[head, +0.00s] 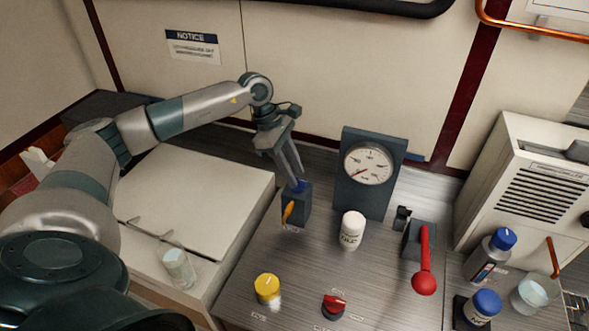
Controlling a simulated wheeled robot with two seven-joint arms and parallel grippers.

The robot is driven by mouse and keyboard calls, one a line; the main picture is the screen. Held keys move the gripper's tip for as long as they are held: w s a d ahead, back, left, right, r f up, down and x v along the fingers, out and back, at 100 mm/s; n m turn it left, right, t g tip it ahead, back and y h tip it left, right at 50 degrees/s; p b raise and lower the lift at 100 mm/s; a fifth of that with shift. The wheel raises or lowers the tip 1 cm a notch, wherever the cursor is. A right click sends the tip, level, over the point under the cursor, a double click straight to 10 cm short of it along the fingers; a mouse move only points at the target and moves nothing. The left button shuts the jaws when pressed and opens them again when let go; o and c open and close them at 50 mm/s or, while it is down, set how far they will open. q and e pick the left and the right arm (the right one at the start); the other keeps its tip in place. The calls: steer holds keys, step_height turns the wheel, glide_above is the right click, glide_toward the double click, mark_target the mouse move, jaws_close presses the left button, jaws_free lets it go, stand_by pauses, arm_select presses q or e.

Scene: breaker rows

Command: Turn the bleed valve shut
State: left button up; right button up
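A small dark block (296,207) with an orange lever (288,212) on its front stands on the metal counter and looks like the bleed valve. The lever points roughly up and down in the picture. My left gripper (297,183) reaches down from behind to the top of this block, at a blue part there. Its fingers are seen nearly edge-on, so I cannot tell whether they are open or touching. My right gripper does not show.
A round gauge (368,164) on a dark panel stands behind. A white bottle (351,231), a red-handled lever (424,262), a yellow knob (267,288) and a red knob (334,305) stand nearby. Blue-capped jars (482,308) and a glass (178,268) flank the counter.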

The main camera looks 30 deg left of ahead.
arm_select(q)
steer(key=shift+d+f, duration=0.25)
steer(key=shift+f, duration=0.35)
steer(key=shift+c, duration=0.3)
jaws_close()
